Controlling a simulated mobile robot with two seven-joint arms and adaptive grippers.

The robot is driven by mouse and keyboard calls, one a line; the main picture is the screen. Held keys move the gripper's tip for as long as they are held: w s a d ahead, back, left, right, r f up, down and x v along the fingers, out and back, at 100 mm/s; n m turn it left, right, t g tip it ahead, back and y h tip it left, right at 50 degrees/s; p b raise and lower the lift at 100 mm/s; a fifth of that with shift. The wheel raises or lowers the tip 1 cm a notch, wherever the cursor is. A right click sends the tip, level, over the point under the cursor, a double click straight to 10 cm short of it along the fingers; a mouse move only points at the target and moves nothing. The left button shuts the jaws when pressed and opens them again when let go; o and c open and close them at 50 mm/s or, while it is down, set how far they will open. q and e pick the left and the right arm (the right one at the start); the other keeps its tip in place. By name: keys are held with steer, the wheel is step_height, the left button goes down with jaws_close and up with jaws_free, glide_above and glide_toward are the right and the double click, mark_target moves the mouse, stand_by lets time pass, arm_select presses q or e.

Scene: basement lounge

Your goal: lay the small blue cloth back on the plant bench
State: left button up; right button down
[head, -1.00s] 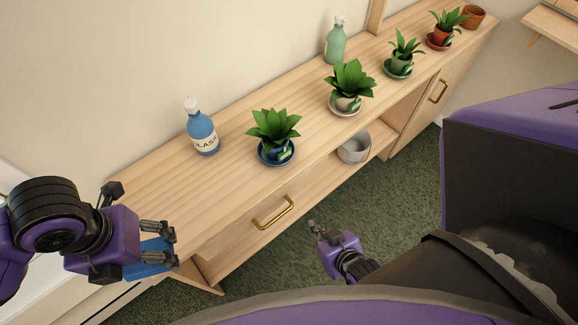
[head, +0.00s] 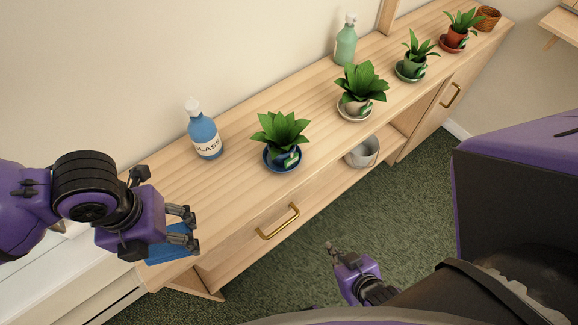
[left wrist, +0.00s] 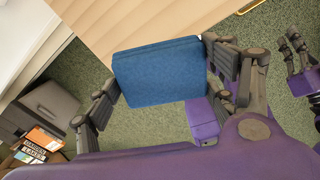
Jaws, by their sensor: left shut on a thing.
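The small blue cloth (head: 168,250) looks like a folded rectangle and is held in my left gripper (head: 192,229). In the left wrist view the cloth (left wrist: 160,72) spans between the two fingers, which press on its sides. The plant bench (head: 235,195) is a long pale wooden cabinet along the wall. The cloth is at its near left end, overlapping the front edge in the picture, with carpet showing below it in the wrist view. Its height above the top is unclear. My right gripper (head: 332,250) is low in front of the bench, apart from it; its fingers are too small to judge.
More potted plants and a green bottle (head: 345,42) stand further right. The top left of the blue bottle is bare. A grey bowl (head: 361,152) sits on the lower shelf.

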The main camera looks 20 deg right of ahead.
arm_select(q)
steer(key=w+d+f, duration=0.1)
steer(key=w+f, duration=0.1)
steer(key=w+d+f, duration=0.1)
steer(key=f, duration=0.1)
steer(key=w+d+f, duration=0.2)
steer(key=shift+w+f, duration=0.1)
steer(key=shift+w, duration=0.2)
steer(key=shift+f, duration=1.4)
steer(key=shift+f, duration=0.2)
steer(key=o, duration=1)
step_height(320, 180, up, 12)
steer(key=shift+r, duration=0.2)
